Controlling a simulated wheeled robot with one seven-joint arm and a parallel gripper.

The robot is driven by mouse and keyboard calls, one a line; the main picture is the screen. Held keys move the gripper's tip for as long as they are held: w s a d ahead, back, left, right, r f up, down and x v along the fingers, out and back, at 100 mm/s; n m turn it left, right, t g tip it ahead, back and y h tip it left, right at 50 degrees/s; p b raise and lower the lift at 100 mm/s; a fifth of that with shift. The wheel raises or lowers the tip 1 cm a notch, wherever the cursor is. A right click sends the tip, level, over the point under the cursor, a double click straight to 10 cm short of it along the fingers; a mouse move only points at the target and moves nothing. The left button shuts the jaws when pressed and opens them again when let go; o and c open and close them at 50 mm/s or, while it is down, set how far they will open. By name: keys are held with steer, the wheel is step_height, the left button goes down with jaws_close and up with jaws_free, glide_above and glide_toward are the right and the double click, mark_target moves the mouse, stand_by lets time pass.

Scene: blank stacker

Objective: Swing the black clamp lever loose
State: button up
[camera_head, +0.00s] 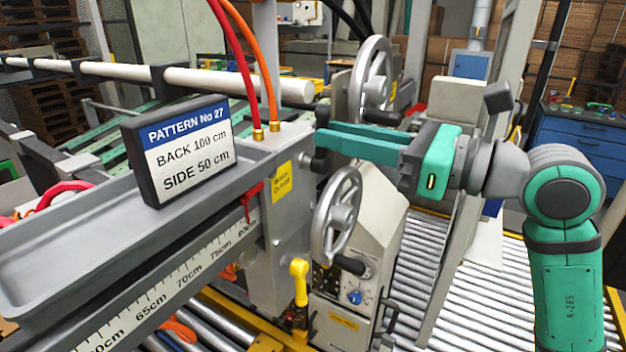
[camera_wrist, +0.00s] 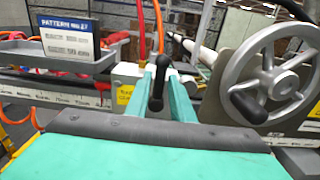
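The black clamp lever (camera_wrist: 156,92) is a short black bar that stands nearly upright, slightly tilted, in the wrist view. It shows between the two green fingers of my gripper (camera_wrist: 161,76), with a gap to the fingers lower down. In the head view my gripper (camera_head: 319,138) reaches left to the end of the grey machine head. The lever's lower knob (camera_head: 318,161) shows below the fingertips there, and its middle is hidden by the fingers. The fingers are apart. Whether the tips touch the lever is not clear.
A grey handwheel (camera_head: 337,215) is close below my fingers, and another handwheel (camera_head: 371,75) stands behind. Red and orange hoses (camera_head: 262,60) rise from the machine head. A pattern sign (camera_head: 182,150) stands on the grey tray (camera_head: 60,235). A yellow-knobbed lever (camera_head: 299,280) is lower down.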

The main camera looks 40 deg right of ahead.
mark_target(321, 149)
steer(key=a+n, duration=0.1)
steer(key=n, duration=0.1)
steer(key=a+n, duration=0.1)
steer(key=n, duration=0.1)
steer(key=a+f+n, duration=0.1)
steer(key=n, duration=0.2)
steer(key=shift+w+a, duration=0.25)
steer(key=shift+a, duration=0.05)
steer(key=n, duration=0.1)
steer(key=a+f+n, duration=0.1)
steer(key=n, duration=0.2)
steer(key=shift+s+a+f+n, duration=0.15)
steer(key=shift+s+f+n, duration=0.1)
steer(key=shift+n, duration=0.05)
steer(key=n, duration=0.1)
steer(key=f+n, duration=0.1)
steer(key=n, duration=0.1)
steer(key=f+n, duration=0.1)
steer(key=n, duration=0.1)
steer(key=shift+s+a, duration=0.15)
steer(key=shift+a, duration=0.15)
steer(key=v, duration=0.9)
stand_by(0.3)
